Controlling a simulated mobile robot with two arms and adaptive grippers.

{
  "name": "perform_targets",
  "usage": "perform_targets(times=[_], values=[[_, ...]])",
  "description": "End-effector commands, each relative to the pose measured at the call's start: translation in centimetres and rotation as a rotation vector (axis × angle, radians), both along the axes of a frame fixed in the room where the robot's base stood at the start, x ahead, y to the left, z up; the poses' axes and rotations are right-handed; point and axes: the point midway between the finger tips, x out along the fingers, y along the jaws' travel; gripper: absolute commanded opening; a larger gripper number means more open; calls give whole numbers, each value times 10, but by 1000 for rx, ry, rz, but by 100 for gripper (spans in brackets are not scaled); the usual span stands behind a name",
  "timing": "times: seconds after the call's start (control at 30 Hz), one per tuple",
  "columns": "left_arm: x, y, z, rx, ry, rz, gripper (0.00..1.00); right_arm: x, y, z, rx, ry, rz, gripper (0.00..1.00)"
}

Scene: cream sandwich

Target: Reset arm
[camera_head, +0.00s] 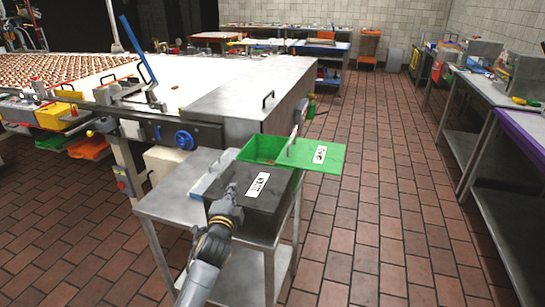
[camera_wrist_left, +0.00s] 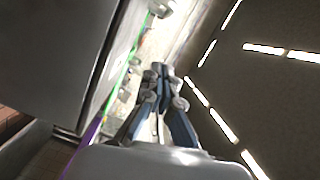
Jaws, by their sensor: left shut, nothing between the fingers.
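My left gripper (camera_head: 231,190) is at the end of the grey arm that rises from the bottom of the head view. It shows in front of the left part of a black box (camera_head: 272,197) with a white label; I cannot tell whether it touches the box. In the left wrist view my left gripper (camera_wrist_left: 160,72) has its fingers together with nothing between them. That view looks toward a dark ceiling with bright light strips (camera_wrist_left: 265,49). My right gripper is in neither view.
The black box stands on a metal cart (camera_head: 176,200). A green box (camera_head: 262,149) with a labelled green lid (camera_head: 318,157) is behind it. A long machine (camera_head: 235,98) stands beyond at the left. Steel tables (camera_head: 490,90) line the right, and the tiled floor (camera_head: 390,190) between is clear.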

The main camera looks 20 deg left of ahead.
Motion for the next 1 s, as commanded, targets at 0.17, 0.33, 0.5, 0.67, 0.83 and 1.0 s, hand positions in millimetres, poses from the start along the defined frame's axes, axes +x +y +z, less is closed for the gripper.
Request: perform_targets(times=[0.17, 0.33, 0.5, 0.67, 0.83, 1.0], values=[[-17, -1, -19, -74, 47, 15, 0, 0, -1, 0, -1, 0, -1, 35], [-93, -12, -84, -374, 243, 101, 0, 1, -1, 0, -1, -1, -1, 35], [-198, -37, -140, -707, 490, 244, 0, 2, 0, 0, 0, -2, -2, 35], [-269, -56, -161, -882, 648, 355, 0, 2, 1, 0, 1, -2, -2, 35], [-324, -71, -169, -994, 769, 449, 0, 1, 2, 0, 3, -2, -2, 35], [-371, -84, -170, -1071, 870, 533, 0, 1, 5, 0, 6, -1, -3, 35]])
